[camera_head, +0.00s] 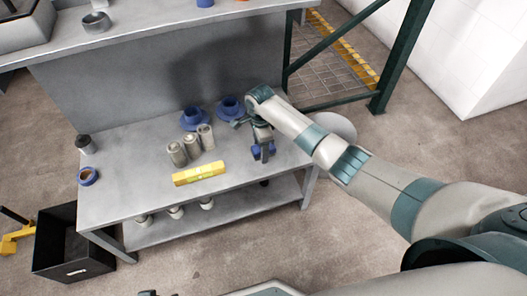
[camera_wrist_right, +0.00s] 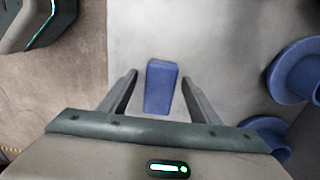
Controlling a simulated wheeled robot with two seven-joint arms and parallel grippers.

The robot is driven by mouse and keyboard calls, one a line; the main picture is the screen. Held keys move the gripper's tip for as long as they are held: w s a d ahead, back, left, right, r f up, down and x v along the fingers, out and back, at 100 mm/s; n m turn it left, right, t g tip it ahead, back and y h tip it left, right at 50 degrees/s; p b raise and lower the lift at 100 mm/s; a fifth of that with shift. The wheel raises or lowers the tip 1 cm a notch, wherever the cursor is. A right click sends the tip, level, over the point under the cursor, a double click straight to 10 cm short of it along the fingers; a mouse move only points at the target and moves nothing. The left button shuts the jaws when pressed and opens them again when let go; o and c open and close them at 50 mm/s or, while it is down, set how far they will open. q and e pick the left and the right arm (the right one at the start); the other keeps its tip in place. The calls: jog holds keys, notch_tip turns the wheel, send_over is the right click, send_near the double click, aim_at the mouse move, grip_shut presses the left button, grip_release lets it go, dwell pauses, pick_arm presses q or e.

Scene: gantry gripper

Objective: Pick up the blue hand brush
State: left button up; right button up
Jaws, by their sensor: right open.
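The blue hand brush (camera_wrist_right: 160,90) shows in the right wrist view as a blue block on the grey table top, between my open right fingers. In the head view, parts of the brush (camera_head: 257,153) show beside my right gripper (camera_head: 264,153), near the table's right end. The right gripper (camera_wrist_right: 159,79) also shows in the right wrist view, pointing down over the brush. A gap shows between each finger and the brush, and nothing is held. How high the fingertips are above the table is hard to tell.
A blue tape roll (camera_head: 88,176) is at the left edge. A black bin (camera_head: 70,245) stands on the floor.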

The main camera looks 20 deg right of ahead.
jog(key=shift+f, duration=0.35)
pick_arm(q)
jog(key=shift+w+d+f, duration=0.1)
jog(key=shift+d, duration=0.2)
jog(key=shift+a, duration=0.1)
pick_arm(e)
jog(key=shift+c, duration=0.6)
jog(key=c, duration=1.1)
jog(key=shift+r, duration=0.15)
jog(key=shift+c, duration=0.2)
